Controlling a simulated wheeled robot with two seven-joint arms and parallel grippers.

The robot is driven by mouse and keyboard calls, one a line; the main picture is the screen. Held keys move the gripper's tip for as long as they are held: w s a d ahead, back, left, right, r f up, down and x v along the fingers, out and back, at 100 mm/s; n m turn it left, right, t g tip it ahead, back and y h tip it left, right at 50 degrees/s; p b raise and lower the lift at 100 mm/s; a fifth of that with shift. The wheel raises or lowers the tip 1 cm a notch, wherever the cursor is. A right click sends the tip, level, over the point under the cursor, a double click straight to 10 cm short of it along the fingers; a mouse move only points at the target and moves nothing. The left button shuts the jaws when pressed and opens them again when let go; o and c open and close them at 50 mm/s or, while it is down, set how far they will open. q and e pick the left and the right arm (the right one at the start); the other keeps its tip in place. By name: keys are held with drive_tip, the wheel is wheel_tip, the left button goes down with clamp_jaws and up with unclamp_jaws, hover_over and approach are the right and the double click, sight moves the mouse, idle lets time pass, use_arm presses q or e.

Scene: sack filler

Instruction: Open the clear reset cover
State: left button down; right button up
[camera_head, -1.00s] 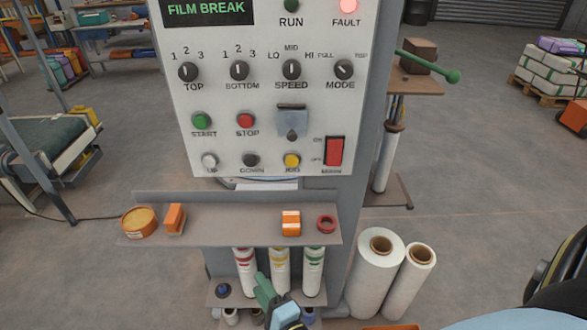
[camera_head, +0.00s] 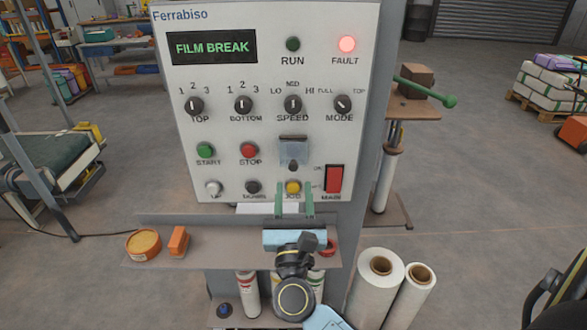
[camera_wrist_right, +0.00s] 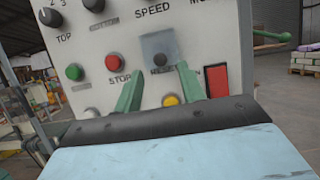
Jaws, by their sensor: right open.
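The clear reset cover (camera_head: 294,151) is a bluish see-through flap on the control panel, right of the red STOP button. It hangs down over the reset label, with a dark knob at its lower edge. The cover also shows in the right wrist view (camera_wrist_right: 159,48), closed, with the dark knob in front. My right gripper (camera_head: 294,186) has its two green fingers apart and empty, just below the cover at the level of the yellow JOG button. In the right wrist view the fingers (camera_wrist_right: 158,80) stand either side of the cover's lower part. My left gripper is not in view.
The yellow JOG button (camera_head: 293,187) and red MAIN switch (camera_head: 334,180) are close to my right fingers. A shelf (camera_head: 215,248) below the panel holds an orange-rimmed tin (camera_head: 143,244) and an orange block (camera_head: 178,240). White film rolls (camera_head: 376,290) stand at the lower right.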

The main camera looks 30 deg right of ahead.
sight(293, 169)
drive_tip(key=shift+p+x, duration=0.5)
drive_tip(key=shift+x, duration=1.75)
clamp_jaws()
